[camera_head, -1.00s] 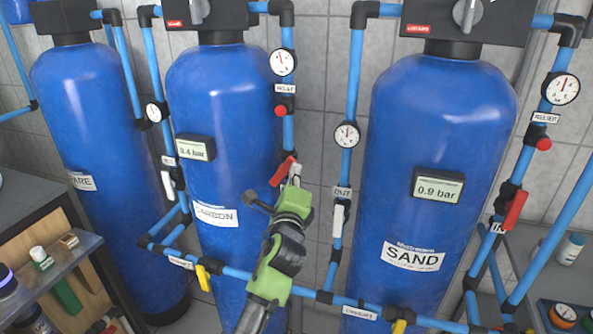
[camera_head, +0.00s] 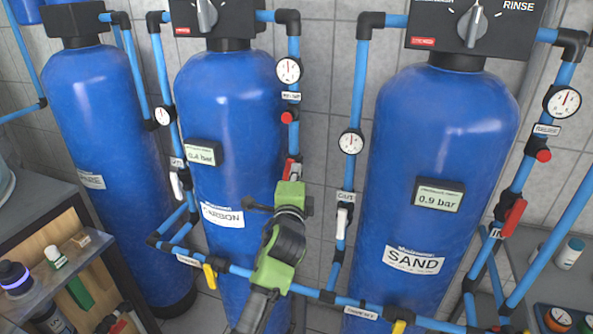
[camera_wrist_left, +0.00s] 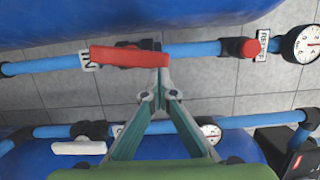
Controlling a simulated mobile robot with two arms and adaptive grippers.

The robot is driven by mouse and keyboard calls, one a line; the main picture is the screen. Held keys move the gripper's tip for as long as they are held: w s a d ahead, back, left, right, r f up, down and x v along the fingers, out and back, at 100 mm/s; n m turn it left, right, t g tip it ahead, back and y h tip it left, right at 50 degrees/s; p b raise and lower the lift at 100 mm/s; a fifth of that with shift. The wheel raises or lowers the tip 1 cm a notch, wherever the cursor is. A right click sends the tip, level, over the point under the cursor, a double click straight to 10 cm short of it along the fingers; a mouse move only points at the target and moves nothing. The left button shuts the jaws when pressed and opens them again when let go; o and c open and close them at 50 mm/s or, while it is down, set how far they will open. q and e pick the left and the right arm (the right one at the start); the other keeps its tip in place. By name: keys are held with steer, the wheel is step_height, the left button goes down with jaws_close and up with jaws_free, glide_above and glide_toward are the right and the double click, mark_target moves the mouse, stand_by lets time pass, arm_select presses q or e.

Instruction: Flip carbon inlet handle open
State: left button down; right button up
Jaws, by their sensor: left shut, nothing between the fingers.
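The carbon inlet handle (camera_head: 290,168) is a red lever on the blue pipe to the right of the carbon tank (camera_head: 219,110). In the left wrist view the red handle (camera_wrist_left: 130,57) lies almost along its pipe, slightly tilted, beside the IN label (camera_wrist_left: 88,60). My left gripper (camera_head: 292,180) is just below the handle in the head view and hides part of it. In the wrist view its fingertips (camera_wrist_left: 160,76) come together at the handle's right end, very near or touching it, with nothing between them. My right gripper is not in view.
The sand tank (camera_head: 440,130) stands to the right, with its own red handle (camera_head: 514,217). A pipe with a white handle (camera_head: 342,220) runs between the tanks. A low blue pipe with a yellow handle (camera_head: 210,275) crosses in front. A shelf (camera_head: 50,290) with bottles is at the left.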

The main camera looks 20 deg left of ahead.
arm_select(q)
steer(key=shift+a+r+n, duration=0.1)
steer(key=shift+n, duration=0.3)
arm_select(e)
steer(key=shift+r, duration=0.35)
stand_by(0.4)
arm_select(q)
steer(key=shift+p, duration=0.3)
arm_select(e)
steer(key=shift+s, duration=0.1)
